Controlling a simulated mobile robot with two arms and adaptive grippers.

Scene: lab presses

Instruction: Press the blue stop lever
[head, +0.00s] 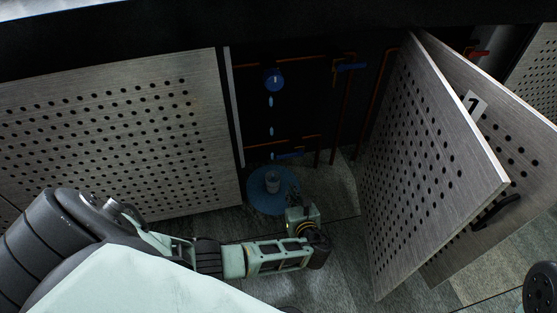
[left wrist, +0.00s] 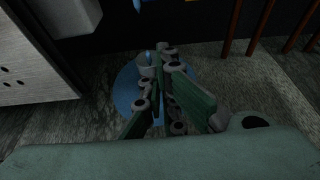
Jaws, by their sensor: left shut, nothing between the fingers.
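I cannot tell which is the stop lever. In the left wrist view my left gripper's fingers (left wrist: 160,60) are together over a blue disc (left wrist: 127,92) on the floor. No lever shows clearly there. My right gripper is not in view.
A perforated panel (head: 110,130) is on the left. A red lever (head: 478,53) is far right.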

